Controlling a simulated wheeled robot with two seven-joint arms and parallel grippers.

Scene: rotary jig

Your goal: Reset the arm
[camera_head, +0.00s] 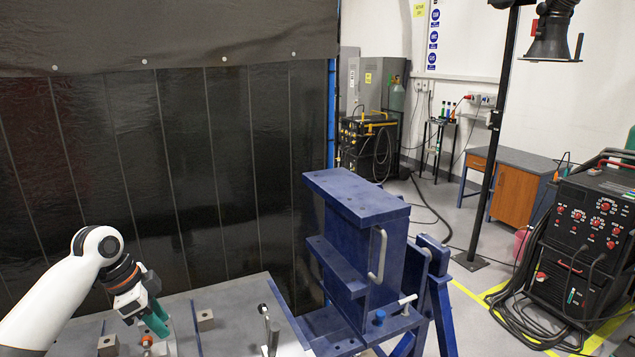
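My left gripper (159,326) comes in from the left and points down over the grey table. Its green fingers sit just above a small orange-topped piece (147,341); I cannot tell if they touch it, or how far apart the fingers are. My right gripper is not in view.
The grey table (236,310) carries small metal blocks (205,319) and an upright metal lever-like part (270,330). A dark curtain (180,170) hangs behind. A welding machine (590,240) with cables stands at the right, and a black post (492,150) is behind the jig.

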